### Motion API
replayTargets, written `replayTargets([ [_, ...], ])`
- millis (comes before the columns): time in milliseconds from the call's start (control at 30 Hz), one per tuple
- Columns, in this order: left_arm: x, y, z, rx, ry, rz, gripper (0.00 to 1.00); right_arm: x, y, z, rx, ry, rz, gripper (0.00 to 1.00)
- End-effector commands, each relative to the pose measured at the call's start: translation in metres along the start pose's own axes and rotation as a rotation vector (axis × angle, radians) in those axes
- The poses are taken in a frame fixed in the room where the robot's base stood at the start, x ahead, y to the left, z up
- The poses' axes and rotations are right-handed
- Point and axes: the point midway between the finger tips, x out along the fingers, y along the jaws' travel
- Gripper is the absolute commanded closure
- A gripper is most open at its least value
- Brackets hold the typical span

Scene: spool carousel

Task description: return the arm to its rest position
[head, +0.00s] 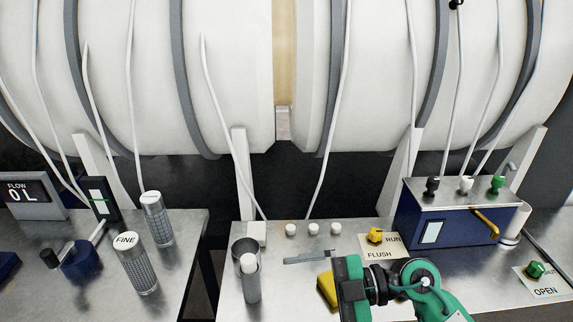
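My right arm (420,290), green with black joints, reaches in at the bottom right, over the front of the metal bench (280,305). Its fingers do not show, so I cannot see what the gripper holds, if anything. A yellow block (326,290) is partly hidden just left of the arm; I cannot tell whether they touch. My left arm and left gripper are out of view.
A green knob (536,269) is right. Large white drums (230,70) fill the back.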

Motion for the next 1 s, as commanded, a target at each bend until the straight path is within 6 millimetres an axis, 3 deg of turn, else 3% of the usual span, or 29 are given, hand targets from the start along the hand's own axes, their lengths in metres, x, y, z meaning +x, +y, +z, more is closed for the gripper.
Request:
replayTargets([
  [100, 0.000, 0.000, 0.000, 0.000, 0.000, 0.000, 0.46, -0.002, 0.025, -0.025, -0.025, 0.131, 0.247, 0.00],
  [267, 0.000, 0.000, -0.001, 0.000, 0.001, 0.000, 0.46, -0.028, 0.059, -0.040, -0.019, 0.214, 0.599, 0.00],
  [400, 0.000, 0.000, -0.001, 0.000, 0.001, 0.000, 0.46, -0.063, 0.080, -0.033, 0.034, 0.198, 0.904, 0.00],
  [567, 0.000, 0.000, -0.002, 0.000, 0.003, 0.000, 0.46, -0.110, 0.084, -0.004, 0.153, 0.079, 1.217, 0.00],
  [767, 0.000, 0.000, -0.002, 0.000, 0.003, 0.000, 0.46, -0.160, 0.052, 0.053, 0.384, -0.199, 1.498, 0.00],
  [867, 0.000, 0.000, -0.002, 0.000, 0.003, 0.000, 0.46, -0.178, 0.020, 0.083, 0.528, -0.378, 1.574, 0.00],
  [1000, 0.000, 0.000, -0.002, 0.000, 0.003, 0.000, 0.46, -0.192, -0.041, 0.118, 0.753, -0.652, 1.589, 0.00],
])
